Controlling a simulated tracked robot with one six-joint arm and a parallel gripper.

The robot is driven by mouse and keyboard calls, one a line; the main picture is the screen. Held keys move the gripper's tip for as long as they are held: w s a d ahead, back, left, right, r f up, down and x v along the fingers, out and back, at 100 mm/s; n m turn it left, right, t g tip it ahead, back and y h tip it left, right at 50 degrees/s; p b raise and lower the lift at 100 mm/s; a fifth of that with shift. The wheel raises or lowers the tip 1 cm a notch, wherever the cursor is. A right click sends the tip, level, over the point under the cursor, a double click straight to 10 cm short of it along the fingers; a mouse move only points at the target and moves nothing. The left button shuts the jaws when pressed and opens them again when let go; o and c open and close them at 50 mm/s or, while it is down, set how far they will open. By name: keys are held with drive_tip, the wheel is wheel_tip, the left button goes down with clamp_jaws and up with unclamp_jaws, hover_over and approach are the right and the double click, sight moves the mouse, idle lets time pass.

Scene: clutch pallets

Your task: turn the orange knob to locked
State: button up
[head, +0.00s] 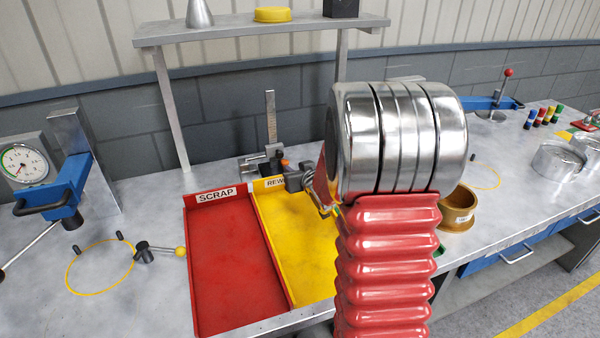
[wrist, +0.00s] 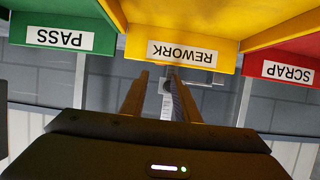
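A height gauge with an upright grey scale (head: 271,115) stands behind the red and yellow trays. A small orange piece (head: 284,163), which looks like the orange knob, shows low beside the gauge's dark body. Its setting is too small to read. My gripper (head: 294,178) is next to it, partly hidden behind my arm. In the wrist view, which is upside down, my gripper (wrist: 159,75) has its two fingers apart. The gauge's scale (wrist: 166,104) shows between them, farther off. I see no clear knob in that view, and cannot tell whether a finger touches it.
The red scrap tray (head: 188,255) and yellow rework tray (head: 262,215) lie in front of the gauge. A green pass tray (wrist: 100,42) shows in the wrist view. A shelf (head: 240,30) stands behind. A blue dial-gauge stand (head: 70,190) is at left, a brown ring (head: 459,208) at right.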

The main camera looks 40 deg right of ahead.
drive_tip(key=v, duration=0.4)
idle(0.4)
